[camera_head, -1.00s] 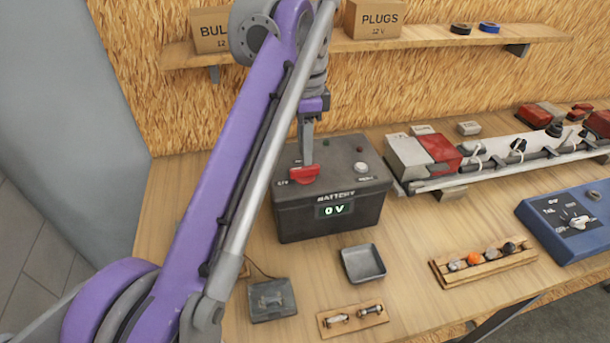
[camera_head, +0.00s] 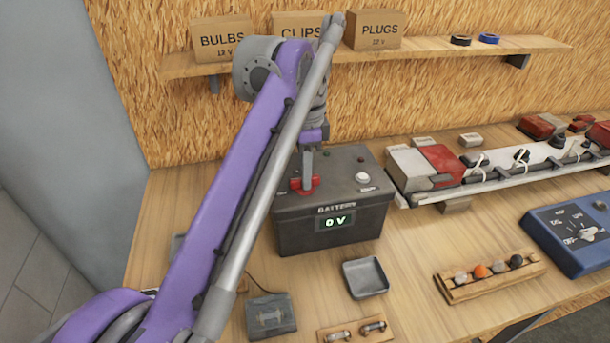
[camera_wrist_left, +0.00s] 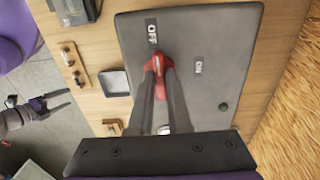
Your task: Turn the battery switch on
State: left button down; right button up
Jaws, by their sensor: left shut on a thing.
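The black battery box (camera_head: 335,212) stands on the bench, and its display reads 0 V. On its top is the red battery switch (camera_head: 303,186); it also shows in the left wrist view (camera_wrist_left: 156,61), between an OFF label (camera_wrist_left: 152,32) and an ON label (camera_wrist_left: 198,68). My left gripper (camera_head: 307,176) reaches down from above and is shut on the red switch handle. Its fingers (camera_wrist_left: 160,72) hide part of the handle. My right gripper (camera_wrist_left: 58,100) shows small at the left of the wrist view, away from the box, its fingers apart.
A small grey tray (camera_head: 365,277) and a wooden holder (camera_head: 488,278) lie in front of the battery. A light bar (camera_head: 510,165) and a blue tester (camera_head: 570,238) are to the right. The shelf (camera_head: 430,50) with boxes runs behind. Bare bench lies between these things.

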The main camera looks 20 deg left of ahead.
dwell(0.3)
pick_arm(q)
jog(key=m+p, duration=0.1)
jog(key=m, duration=0.2)
jog(key=shift+r+m+p, duration=0.1)
jog(key=shift+m+p, duration=0.3)
jog(key=shift+m, duration=0.7)
jog(key=m+p, duration=0.2)
jog(key=m, duration=0.1)
jog(key=shift+m, duration=1.1)
